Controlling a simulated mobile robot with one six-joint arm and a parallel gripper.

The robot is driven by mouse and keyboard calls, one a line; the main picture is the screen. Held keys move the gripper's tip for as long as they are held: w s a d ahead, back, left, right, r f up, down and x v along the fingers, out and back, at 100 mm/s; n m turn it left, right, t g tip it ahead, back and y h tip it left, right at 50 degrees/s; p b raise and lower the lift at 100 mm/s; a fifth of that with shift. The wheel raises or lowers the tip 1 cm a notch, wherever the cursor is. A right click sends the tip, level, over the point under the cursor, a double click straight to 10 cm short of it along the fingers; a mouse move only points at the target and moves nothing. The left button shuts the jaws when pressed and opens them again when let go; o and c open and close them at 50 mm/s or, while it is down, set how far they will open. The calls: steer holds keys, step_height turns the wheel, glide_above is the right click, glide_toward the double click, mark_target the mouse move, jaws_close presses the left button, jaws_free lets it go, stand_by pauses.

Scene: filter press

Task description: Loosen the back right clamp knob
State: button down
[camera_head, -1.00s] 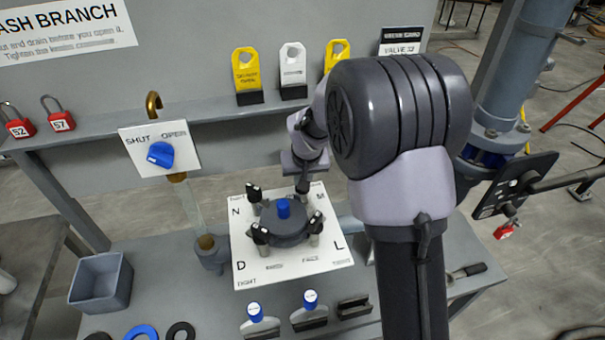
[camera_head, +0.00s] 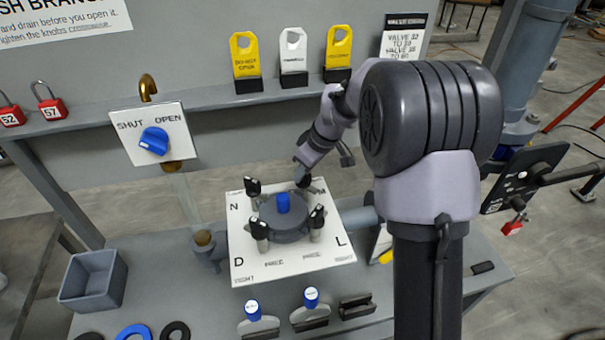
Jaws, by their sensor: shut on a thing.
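The filter housing (camera_head: 283,222) is a dark round lid with a blue cap (camera_head: 283,202) in its middle, on a white lettered plate (camera_head: 252,264). Black clamp knobs stand around it: back left (camera_head: 252,187), front left (camera_head: 259,229) and front right (camera_head: 317,217). My gripper (camera_head: 303,181) is down at the back right corner, shut on the back right clamp knob. The jaws and wrist largely hide that knob. How far it has turned cannot be made out.
A blue valve handle (camera_head: 154,141) sits on a SHUT/OPEN plate at left. Yellow and white tags (camera_head: 293,55) stand on the shelf behind. A grey bin (camera_head: 93,280) is at left, and blue-capped bottles (camera_head: 311,298) are in front. My arm covers the bench's right side.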

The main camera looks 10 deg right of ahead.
steer(key=shift+n, duration=0.5)
steer(key=c, duration=1.4)
jaws_free()
steer(key=shift+o, duration=0.2)
steer(key=p+v, duration=0.4)
steer(key=v, duration=1.3)
steer(key=shift+d+r, duration=0.15)
steer(key=shift+d, duration=0.1)
